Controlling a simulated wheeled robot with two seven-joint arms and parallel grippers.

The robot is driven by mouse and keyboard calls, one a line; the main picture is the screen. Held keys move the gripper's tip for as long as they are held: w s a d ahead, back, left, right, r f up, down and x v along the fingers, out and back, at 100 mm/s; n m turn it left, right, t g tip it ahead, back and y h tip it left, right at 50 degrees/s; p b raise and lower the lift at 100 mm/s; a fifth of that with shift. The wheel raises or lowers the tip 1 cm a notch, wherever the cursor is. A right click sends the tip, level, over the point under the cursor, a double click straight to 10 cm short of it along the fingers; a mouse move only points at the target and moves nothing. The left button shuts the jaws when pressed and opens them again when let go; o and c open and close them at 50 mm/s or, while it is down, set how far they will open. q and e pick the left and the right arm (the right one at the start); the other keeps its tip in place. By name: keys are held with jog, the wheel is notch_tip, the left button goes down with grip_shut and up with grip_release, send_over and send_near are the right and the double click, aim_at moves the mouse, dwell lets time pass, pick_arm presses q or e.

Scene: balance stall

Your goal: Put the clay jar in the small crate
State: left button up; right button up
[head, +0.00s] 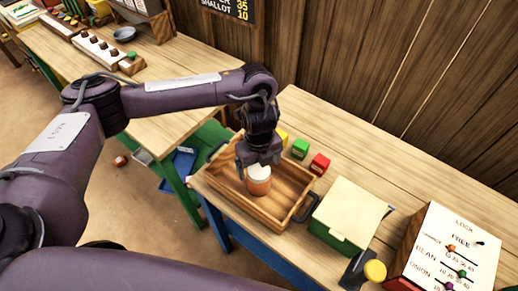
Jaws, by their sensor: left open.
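The clay jar (258,186) is orange-brown with a pale top and appears upright within the small wooden crate. The crate (291,187) is a shallow open box with dark handles, on the light wooden table. My left gripper (258,164) is open, pointing down right at the jar's top from behind. Its fingers partly overlap the jar, so I cannot tell if they touch it. The jar's base looks to be at the crate's floor. My right gripper is out of view.
A green box with a cream lid (347,213) stands right of the crate. Red (320,164), green (300,148) and yellow blocks sit behind it. A slanted board with sliders (455,250) is at the far right. A gap separates this table from the left one.

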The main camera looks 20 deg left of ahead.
pick_arm(q)
notch_tip(320, 180, up, 8)
jog(key=shift+f, duration=0.2)
dwell(0.5)
jog(key=shift+s, duration=0.1)
